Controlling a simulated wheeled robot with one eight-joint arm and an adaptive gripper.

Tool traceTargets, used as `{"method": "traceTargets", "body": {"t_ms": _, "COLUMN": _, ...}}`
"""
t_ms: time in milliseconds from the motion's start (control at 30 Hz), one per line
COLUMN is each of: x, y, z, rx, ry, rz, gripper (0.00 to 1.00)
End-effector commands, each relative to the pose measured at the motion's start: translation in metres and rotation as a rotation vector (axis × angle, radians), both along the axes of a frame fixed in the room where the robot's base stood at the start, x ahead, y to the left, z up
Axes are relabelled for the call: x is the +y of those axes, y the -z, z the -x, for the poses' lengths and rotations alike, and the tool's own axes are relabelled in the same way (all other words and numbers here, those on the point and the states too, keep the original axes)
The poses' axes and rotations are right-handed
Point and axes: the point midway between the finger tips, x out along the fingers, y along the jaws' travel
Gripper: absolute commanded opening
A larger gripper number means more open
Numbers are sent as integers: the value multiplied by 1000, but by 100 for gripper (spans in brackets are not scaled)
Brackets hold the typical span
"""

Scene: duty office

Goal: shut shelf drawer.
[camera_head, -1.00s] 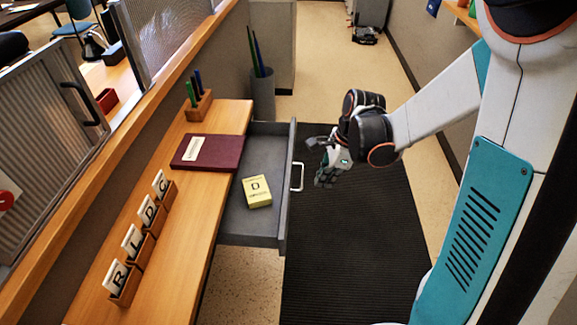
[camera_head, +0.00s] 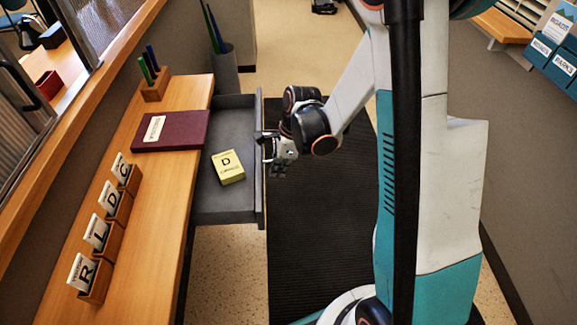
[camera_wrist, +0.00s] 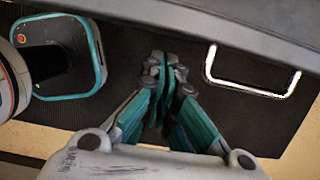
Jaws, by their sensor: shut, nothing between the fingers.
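The grey shelf drawer (camera_head: 259,195) stands pulled out to the right from under the wooden shelf (camera_head: 165,190). A small yellow box marked D (camera_head: 229,168) lies inside it. My gripper (camera_head: 268,148) is shut and empty at the outer side of the drawer front, towards its far half. In the head view my gripper hides the handle. I cannot tell whether the fingertips touch the front.
On the shelf top are a maroon book (camera_head: 185,132), a pen block (camera_head: 155,85) and several letter card holders (camera_head: 97,278). A grey bin (camera_head: 223,68) with long sticks stands beyond the drawer. A dark ribbed mat (camera_head: 305,225) covers the floor to the right.

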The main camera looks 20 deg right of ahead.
Motion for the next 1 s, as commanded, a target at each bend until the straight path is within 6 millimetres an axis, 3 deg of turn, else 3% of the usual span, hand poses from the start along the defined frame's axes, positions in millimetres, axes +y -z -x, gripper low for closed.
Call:
{"method": "traceTargets", "body": {"t_ms": 133, "x": 11, "y": 0, "z": -4, "rx": 0, "ry": 0, "rz": 0, "gripper": 0}}
{"method": "traceTargets", "body": {"t_ms": 633, "x": 20, "y": -1, "z": -7, "rx": -1, "ry": -2, "rz": 0, "gripper": 0}}
{"method": "traceTargets", "body": {"t_ms": 767, "x": 44, "y": 0, "z": -15, "rx": -1, "ry": -5, "rz": 0, "gripper": 0}}
{"method": "traceTargets", "body": {"t_ms": 1000, "x": 107, "y": 0, "z": -36, "rx": -1, "ry": -6, "rz": 0, "gripper": 0}}
